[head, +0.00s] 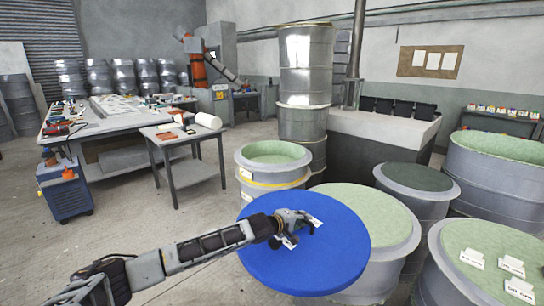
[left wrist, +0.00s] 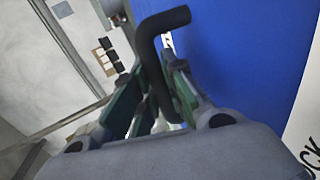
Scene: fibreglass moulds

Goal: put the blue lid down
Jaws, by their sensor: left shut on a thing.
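The blue lid (head: 338,255) is a large round disc at the lower middle of the head view. It fills the right of the left wrist view (left wrist: 245,60). A dark bent handle (left wrist: 152,60) stands on it. My left gripper (head: 294,230) is over the lid's middle, shut on the handle, which passes between its fingers (left wrist: 155,100). The lid covers part of a drum with a pale green top (head: 368,215) at its right. I cannot tell whether the lid touches anything underneath. My right gripper is not in view.
A smaller green-topped drum (head: 273,152) stands behind the lid. A dark-topped drum (head: 418,180) and a drum with white cards (head: 455,240) stand to the right. A small table (head: 183,133) and a blue cart (head: 66,192) stand left. Open floor lies at left.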

